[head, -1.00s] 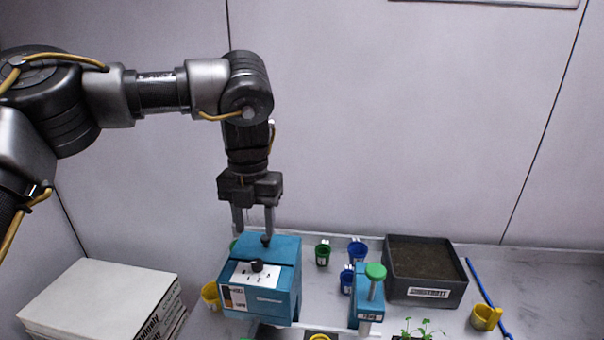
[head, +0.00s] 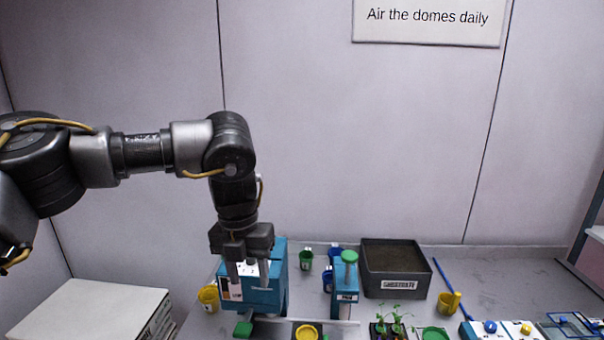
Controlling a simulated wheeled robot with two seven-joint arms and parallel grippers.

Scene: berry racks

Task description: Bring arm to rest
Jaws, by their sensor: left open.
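My left arm comes in from the left and bends down. Its gripper (head: 249,276) points downward with its two fingers apart and nothing seen between them. The fingers show in front of the blue box-shaped device (head: 268,296) with a white panel and cover part of its face. I cannot tell whether they touch it. My right gripper is not in view.
A dark substrate bin (head: 402,286) stands at the back right of the blue stand (head: 345,299) with a green knob. A yellow cup (head: 208,298), a green cup (head: 306,260), seedlings (head: 396,318) and white stacked boxes (head: 92,312) surround the device. Open table lies at the right rear.

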